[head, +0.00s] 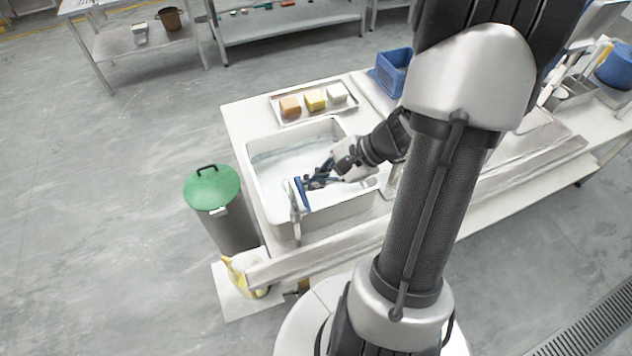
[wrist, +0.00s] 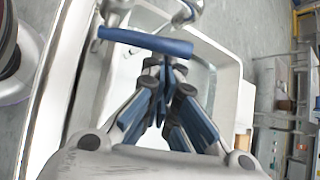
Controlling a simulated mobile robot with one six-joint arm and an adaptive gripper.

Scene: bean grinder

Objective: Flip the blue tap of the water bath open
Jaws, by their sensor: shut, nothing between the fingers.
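The water bath (head: 254,186) is a white rectangular basin set in the bench, with pale water in it. Its metal tap (head: 294,215) stands at the near side and carries a blue lever (head: 303,195). In the wrist view the blue lever (wrist: 146,41) lies crosswise just beyond my fingertips. My gripper (head: 308,184) is over the basin, close beside the lever. In the wrist view my gripper (wrist: 166,72) is shut and empty, its blue-padded fingers together. I cannot tell whether the fingertips touch the lever.
A tray (head: 293,118) with several coloured blocks lies behind the basin. A blue crate (head: 392,70) stands at the back right. A green-lidded bin (head: 212,187) stands on the floor to the left, with a yellow item (head: 238,277) below the bench's near corner.

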